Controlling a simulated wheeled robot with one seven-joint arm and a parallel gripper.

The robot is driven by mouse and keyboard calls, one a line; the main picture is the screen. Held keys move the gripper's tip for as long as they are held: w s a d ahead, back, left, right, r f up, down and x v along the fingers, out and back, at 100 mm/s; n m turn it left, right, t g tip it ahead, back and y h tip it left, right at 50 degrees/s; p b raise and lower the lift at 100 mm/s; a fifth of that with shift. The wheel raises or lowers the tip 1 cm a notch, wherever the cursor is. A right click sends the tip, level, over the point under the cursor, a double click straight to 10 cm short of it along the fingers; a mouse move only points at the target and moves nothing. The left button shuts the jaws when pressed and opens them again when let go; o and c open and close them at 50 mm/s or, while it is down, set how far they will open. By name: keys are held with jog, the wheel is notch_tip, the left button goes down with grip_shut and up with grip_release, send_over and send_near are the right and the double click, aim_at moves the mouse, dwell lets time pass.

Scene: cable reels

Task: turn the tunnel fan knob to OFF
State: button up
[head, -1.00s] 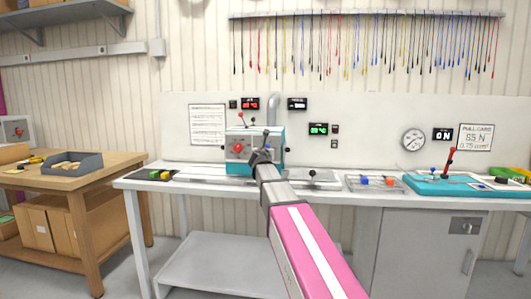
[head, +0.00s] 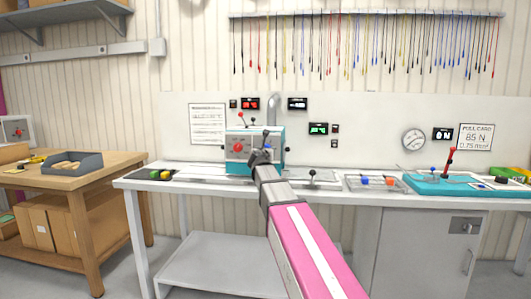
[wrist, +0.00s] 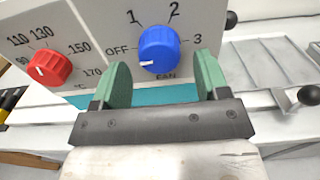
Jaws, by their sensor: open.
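The blue fan knob (wrist: 158,49) is on the grey front panel of the teal-and-grey machine (head: 238,137), with FAN printed below it. OFF is to its left, 1 and 2 above, and 3 to its right. Its white mark is at the lower left of its face, on the OFF side. My gripper (wrist: 160,68) is open, with one green finger on each side of the knob. Gaps show between fingers and knob; I cannot tell how near the tips are to the panel.
A red temperature knob (wrist: 48,68) is left of the fan knob. A small black-knobbed lever (head: 312,174) is on the bench to the right. A tray (head: 376,183) with small coloured parts lies further right.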

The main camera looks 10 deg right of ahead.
jog(key=v, duration=0.9)
jog(key=shift+s+f, duration=0.1)
jog(key=s+d+f+m+g, duration=0.25)
jog(key=f+m, duration=0.25)
jog(key=f, duration=0.4)
jog(key=s+d+f+m+g, duration=0.1)
jog(key=s+f+m+g, duration=0.2)
jog(key=f+m, duration=0.45)
jog(key=s+d+f+m+g, duration=0.2)
jog(key=s+f+m+g, duration=0.15)
jog(key=f, duration=0.65)
jog(key=s+a+f+m+g+y, duration=0.2)
jog(key=s+f+m+g+y, duration=0.3)
jog(key=s+f+m, duration=1.1)
notch_tip(320, 180, down, 5)
jog(key=s+g, duration=0.2)
jog(key=g, duration=0.1)
jog(key=shift+m+y, duration=0.3)
jog(key=shift+a+f, duration=0.1)
